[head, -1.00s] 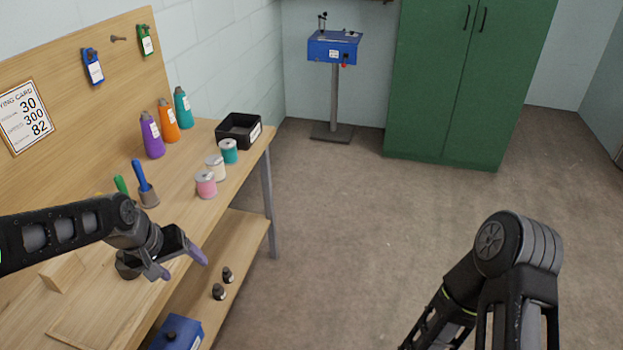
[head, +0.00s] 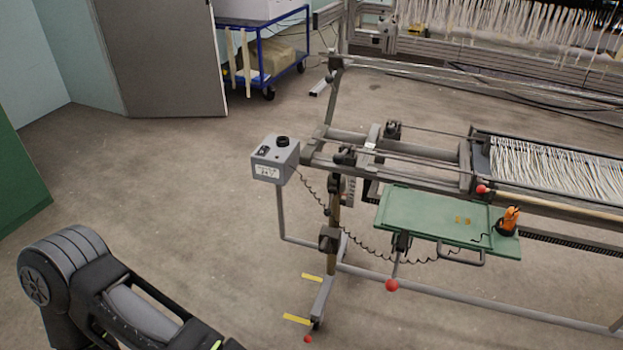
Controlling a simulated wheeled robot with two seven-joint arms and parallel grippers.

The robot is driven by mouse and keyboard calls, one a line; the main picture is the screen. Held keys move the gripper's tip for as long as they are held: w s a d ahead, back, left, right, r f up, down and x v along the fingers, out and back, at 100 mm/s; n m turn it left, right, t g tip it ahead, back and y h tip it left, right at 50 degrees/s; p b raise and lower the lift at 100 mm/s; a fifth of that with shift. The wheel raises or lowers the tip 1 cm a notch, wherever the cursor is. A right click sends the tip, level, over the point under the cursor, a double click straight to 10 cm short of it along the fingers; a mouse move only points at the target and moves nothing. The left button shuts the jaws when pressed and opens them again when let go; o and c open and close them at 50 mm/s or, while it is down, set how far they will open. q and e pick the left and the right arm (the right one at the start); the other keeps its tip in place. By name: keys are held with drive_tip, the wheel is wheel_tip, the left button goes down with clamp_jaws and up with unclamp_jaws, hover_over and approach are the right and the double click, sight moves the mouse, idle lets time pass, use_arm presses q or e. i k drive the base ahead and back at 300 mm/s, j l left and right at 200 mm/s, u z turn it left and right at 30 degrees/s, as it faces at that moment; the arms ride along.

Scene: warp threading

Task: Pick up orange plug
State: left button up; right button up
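A small orange object with a dark base, which looks like the orange plug (head: 511,217), sits at the right end of a green tray (head: 420,215) on the loom frame. A dark coiled cord hangs below the tray. It runs from near the grey control box (head: 275,160) towards the tray's right end; where it ends is unclear. Neither gripper shows. Only a dark part of one of my arms is at the lower left, well away from the orange object.
The loom frame (head: 345,150) stands at right, with white yarns (head: 560,165) behind the tray. Its feet, yellow floor marks (head: 297,319) and red knobs (head: 391,285) stick out low. A blue cart (head: 262,55) stands behind. The floor at left is open.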

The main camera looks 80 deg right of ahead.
sight(507, 225)
drive_tip(key=i+j, duration=0.4)
drive_tip(key=z, duration=4.15)
